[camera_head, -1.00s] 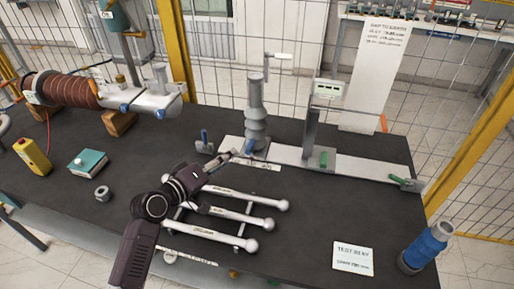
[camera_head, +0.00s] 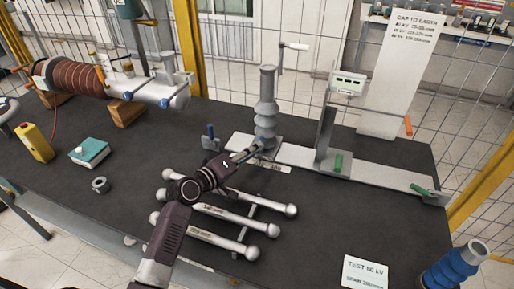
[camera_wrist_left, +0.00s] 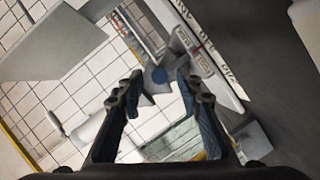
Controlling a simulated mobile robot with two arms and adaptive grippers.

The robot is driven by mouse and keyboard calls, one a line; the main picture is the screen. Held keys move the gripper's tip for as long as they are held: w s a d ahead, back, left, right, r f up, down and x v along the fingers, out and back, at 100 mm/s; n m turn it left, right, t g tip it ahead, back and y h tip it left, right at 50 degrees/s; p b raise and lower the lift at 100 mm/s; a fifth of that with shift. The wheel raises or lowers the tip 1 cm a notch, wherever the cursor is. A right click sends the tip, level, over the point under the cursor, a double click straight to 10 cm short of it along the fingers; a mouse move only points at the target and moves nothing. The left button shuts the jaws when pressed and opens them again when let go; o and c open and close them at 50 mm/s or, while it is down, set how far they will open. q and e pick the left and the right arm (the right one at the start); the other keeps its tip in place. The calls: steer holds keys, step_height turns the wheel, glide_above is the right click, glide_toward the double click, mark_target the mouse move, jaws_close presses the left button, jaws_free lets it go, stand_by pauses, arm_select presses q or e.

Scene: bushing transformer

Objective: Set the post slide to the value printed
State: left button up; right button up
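A pale rail (camera_head: 375,174) lies across the bench. On it stand a grey ribbed post (camera_head: 266,108) and an upright (camera_head: 327,135) with a small display (camera_head: 349,83). Green handles sit at the upright's foot (camera_head: 338,163) and near the rail's right end (camera_head: 420,189). My left gripper (camera_head: 256,150) is low beside the ribbed post's foot. In the left wrist view its fingers (camera_wrist_left: 158,88) are open, with a round blue knob (camera_wrist_left: 160,75) beyond and between them; contact cannot be told. A card (camera_head: 365,272) reads "TEST", apparently 60 kV. My right gripper is not in view.
A white board (camera_head: 400,75) headed "CAP TO EARTH" lists kV and mm values. Several white rods (camera_head: 218,213) lie under my left arm. A blue ribbed piece (camera_head: 455,266) stands front right; a teal box (camera_head: 90,152) and yellow device (camera_head: 34,142) sit left.

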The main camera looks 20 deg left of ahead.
arm_select(q)
steer(key=shift+x, duration=1.45)
steer(key=shift+c, duration=0.2)
jaws_close()
steer(key=shift+f, duration=0.1)
